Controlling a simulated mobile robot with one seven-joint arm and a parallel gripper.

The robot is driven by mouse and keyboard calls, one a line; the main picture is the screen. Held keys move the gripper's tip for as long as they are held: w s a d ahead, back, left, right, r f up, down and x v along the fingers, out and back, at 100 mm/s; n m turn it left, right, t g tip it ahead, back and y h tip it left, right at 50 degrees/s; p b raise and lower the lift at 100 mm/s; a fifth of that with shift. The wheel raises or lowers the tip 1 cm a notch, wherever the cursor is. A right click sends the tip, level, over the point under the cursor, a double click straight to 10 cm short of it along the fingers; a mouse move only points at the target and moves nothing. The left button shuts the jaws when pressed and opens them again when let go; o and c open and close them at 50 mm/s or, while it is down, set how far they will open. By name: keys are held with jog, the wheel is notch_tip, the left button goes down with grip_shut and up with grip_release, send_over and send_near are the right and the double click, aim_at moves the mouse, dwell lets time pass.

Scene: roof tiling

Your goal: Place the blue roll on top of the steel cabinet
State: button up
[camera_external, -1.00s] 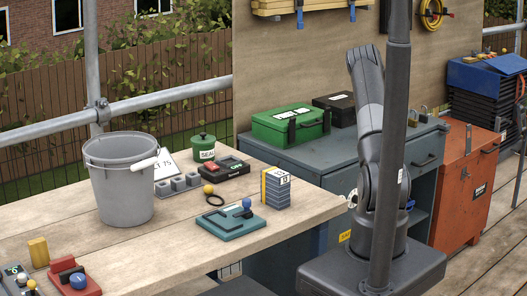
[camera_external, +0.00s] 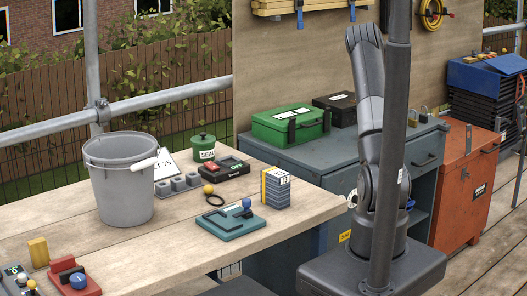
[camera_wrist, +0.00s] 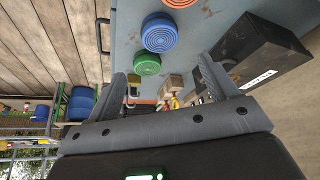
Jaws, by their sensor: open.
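In the wrist view a blue roll (camera_wrist: 159,32), ringed on its end face, sits on the blue-grey top of a cabinet (camera_wrist: 130,20). A green roll (camera_wrist: 147,64) is just below it in the picture, close beside it. My gripper (camera_wrist: 162,68) is open and empty, its two fingers apart at left and right, with the green roll between them in the picture and the blue roll beyond. In the external view the blue-grey cabinet (camera_external: 300,160) stands behind the workbench; my arm and a pole hide my gripper and the rolls there.
An orange roll (camera_wrist: 180,2) is at the wrist view's top edge. A black case (camera_wrist: 255,55) is to the right. In the external view a green case (camera_external: 290,125) lies on the cabinet, and an orange cabinet (camera_external: 462,185) stands to its right. The workbench holds a bucket (camera_external: 122,185).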

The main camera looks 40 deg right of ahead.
jog(key=s+a+r+n+t+y, duration=0.15)
jog(key=a+r, duration=0.35)
jog(key=a, duration=0.7)
jog(key=a+r+n+y, duration=0.15)
jog(key=a+r, duration=0.45)
jog(key=a, duration=0.6)
jog(key=s+a+r+n+t, duration=0.15)
jog(key=a+r, duration=0.35)
jog(key=a, duration=0.7)
jog(key=s+a+f+n, duration=0.1)
jog(key=s+a+n, duration=0.2)
jog(key=s+a, duration=0.7)
jog(key=s+a+f+n+y, duration=0.1)
jog(key=s+a+n, duration=0.3)
jog(key=s+a, duration=0.6)
jog(key=shift+a+f, duration=0.3)
jog(key=shift+a, duration=0.85)
